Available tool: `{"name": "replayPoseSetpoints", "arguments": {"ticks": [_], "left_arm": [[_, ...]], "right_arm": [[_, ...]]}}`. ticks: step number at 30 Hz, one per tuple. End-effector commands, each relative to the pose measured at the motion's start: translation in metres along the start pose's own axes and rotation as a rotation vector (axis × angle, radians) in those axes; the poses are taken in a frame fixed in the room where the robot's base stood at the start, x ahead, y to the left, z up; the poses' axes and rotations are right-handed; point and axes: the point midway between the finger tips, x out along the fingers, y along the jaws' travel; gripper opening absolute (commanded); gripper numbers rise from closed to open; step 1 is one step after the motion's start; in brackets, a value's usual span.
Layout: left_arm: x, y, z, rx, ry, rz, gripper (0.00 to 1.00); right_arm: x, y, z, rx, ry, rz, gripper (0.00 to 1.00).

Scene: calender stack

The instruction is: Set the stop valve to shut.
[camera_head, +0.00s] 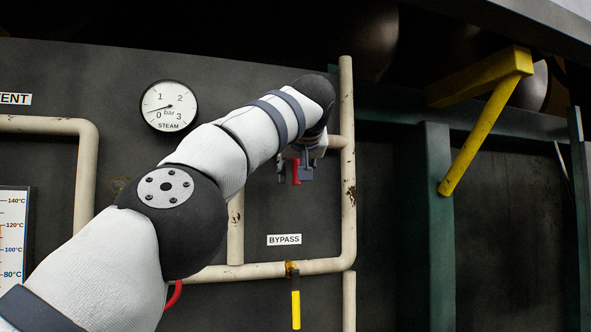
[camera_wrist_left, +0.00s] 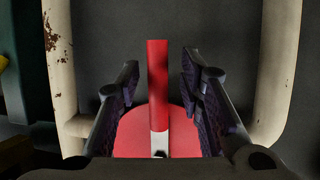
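A red lever (camera_wrist_left: 157,85), which I take for the stop valve's handle, stands between the fingers of my left gripper (camera_wrist_left: 160,65) in the left wrist view. The fingers are apart, with a gap on each side of the lever. A red round plate (camera_wrist_left: 185,135) shows behind the lever's lower end. In the head view the left gripper (camera_head: 300,166) is in front of the panel, and the red lever (camera_head: 296,172) shows there, pointing roughly up and down. The valve body is hidden by my arm and gripper. My right gripper is in neither view.
A cream pipe loop (camera_head: 348,200) surrounds the area. Below are a "BYPASS" label (camera_head: 284,240) and a yellow-handled valve (camera_head: 296,308). A steam gauge (camera_head: 169,106) is at upper left. A red curved part (camera_head: 173,295) is mostly hidden behind my arm. A yellow bracket (camera_head: 480,110) juts out at right.

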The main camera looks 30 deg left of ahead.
Motion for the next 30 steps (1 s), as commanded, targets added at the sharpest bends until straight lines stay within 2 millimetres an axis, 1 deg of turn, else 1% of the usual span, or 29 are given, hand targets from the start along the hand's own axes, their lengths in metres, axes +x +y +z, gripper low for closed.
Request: {"name": "replayPoseSetpoints", "arguments": {"ticks": [4, 8, 9, 12, 15, 18, 22, 30], "left_arm": [[-0.010, 0.001, -0.002, 0.002, 0.001, 0.003, 0.34], [-0.033, -0.001, -0.002, 0.003, 0.004, 0.002, 0.34], [-0.046, 0.000, -0.002, 0.003, 0.005, 0.003, 0.34], [-0.075, 0.000, -0.002, 0.001, 0.005, 0.002, 0.34], [-0.098, 0.000, -0.001, 0.000, 0.003, 0.001, 0.34], [-0.112, 0.000, 0.000, 0.001, 0.001, 0.001, 0.34], [-0.120, 0.000, 0.000, 0.000, -0.001, -0.001, 0.34], [-0.120, 0.000, 0.000, 0.000, -0.001, -0.001, 0.34]], "right_arm": [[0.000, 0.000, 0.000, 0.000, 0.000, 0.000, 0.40], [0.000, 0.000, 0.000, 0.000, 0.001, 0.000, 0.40], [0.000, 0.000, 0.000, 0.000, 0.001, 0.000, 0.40], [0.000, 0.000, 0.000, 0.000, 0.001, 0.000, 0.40], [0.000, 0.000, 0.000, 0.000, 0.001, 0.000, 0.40], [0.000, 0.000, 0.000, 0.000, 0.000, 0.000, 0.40], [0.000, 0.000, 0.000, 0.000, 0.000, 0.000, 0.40], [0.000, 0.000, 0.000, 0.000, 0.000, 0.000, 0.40]]}}
